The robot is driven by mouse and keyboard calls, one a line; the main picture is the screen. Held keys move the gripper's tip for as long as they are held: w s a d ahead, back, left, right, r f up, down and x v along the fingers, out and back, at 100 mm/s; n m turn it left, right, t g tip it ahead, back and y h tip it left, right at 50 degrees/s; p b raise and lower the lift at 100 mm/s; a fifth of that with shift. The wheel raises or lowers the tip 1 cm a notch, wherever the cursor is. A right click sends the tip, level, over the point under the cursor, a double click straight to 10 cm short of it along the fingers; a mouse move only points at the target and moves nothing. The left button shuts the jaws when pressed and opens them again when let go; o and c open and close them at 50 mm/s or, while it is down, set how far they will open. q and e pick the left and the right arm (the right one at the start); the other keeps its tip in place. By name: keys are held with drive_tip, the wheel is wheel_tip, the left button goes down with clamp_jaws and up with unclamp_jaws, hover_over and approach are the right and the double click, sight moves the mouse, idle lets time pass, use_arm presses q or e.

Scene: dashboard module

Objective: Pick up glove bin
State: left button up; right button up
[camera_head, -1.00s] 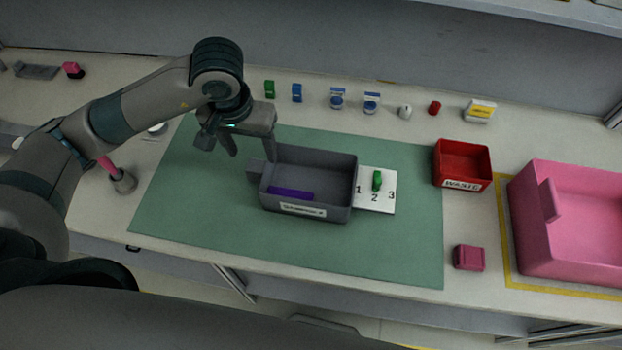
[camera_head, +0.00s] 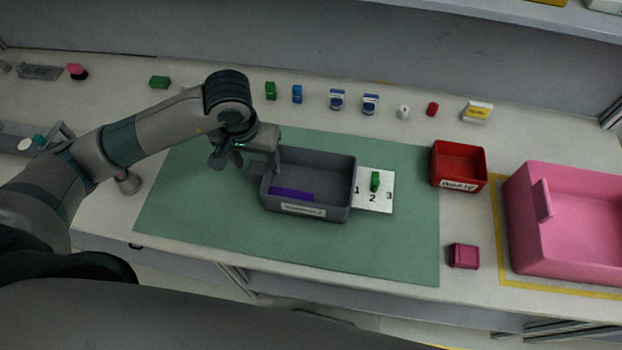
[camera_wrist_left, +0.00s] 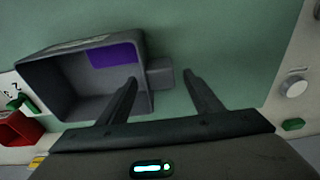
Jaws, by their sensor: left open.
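The grey bin (camera_head: 335,206) stands on the green mat; I take it for the glove bin, though its front label is too blurred to read. A purple piece (camera_head: 291,194) lies inside it. A grey tab sticks out of its left wall. My left gripper (camera_head: 252,166) is open at that left side. In the left wrist view the tab (camera_wrist_left: 160,68) shows between the two fingers of the gripper (camera_wrist_left: 160,77), with the bin (camera_wrist_left: 70,110) at left. I cannot tell whether the fingers touch it. My right gripper is not in view.
A white numbered card (camera_head: 373,202) with a green piece lies right of the bin. A red waste bin (camera_head: 459,182), a dark pink block (camera_head: 464,256) and a large pink bin (camera_head: 570,250) stand further right. Several small items line the back. The front of the mat (camera_head: 330,255) is clear.

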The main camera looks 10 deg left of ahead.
use_arm(q)
drive_tip(key=shift+w+f+p, duration=0.2)
drive_tip(key=shift+f+p, duration=0.15)
drive_tip(key=shift+f, duration=0.9)
clamp_jaws()
drive_tip(key=shift+r, duration=0.15)
drive_tip(key=shift+r+b, duration=1.1)
drive_tip(key=shift+r, duration=0.6)
drive_tip(key=s+d+r+b, duration=0.3)
drive_tip(key=d+r, duration=0.4)
drive_tip(key=d, duration=0.4)
drive_tip(key=shift+s+r, duration=0.2)
drive_tip(key=shift+s, duration=0.1)
